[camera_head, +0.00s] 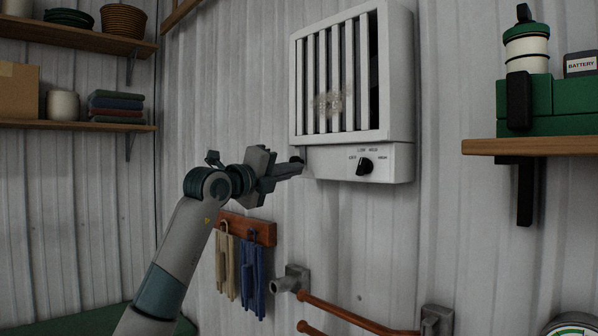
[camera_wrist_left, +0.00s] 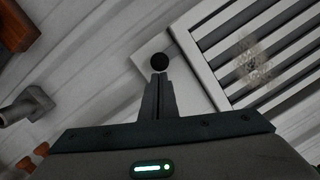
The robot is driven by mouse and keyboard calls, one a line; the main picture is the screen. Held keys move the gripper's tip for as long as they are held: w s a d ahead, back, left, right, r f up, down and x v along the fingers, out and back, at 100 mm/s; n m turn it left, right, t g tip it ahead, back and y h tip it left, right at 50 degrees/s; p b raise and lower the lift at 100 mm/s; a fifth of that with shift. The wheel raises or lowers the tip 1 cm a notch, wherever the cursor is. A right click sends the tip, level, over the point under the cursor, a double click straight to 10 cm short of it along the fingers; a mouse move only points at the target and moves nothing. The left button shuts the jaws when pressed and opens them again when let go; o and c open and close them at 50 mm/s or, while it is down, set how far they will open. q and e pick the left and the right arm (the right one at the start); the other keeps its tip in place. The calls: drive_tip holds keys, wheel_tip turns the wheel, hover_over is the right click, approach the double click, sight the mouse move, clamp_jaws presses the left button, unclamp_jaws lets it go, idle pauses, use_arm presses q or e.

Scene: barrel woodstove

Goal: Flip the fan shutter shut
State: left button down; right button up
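The white fan unit (camera_head: 399,90) hangs on the corrugated wall. Its front has upright white slats (camera_head: 336,70) with gaps between them, a smudge low in the middle, and a dark opening at the right side. A small lever with a black ball knob (camera_head: 297,160) sits at its lower left; the ball (camera_wrist_left: 160,62) also shows in the left wrist view. My left gripper (camera_head: 288,170) has its fingers together, tips right at the ball. In the wrist view the fingertips (camera_wrist_left: 158,80) end just below the ball; I cannot tell whether they touch it. My right gripper is not in view.
A black dial (camera_head: 365,166) is on the panel under the slats. Below hang gloves (camera_head: 251,275) on a wooden rack (camera_head: 247,228), and a copper rail (camera_head: 355,314) is on the wall. Shelves stand left (camera_head: 75,125) and right (camera_head: 535,146).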

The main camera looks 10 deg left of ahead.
use_arm(q)
drive_tip(key=shift+r, duration=0.1)
drive_tip(key=shift+a, duration=0.15)
drive_tip(key=b+v, duration=0.9)
drive_tip(key=v, duration=0.8)
drive_tip(key=shift+s+f, duration=0.2)
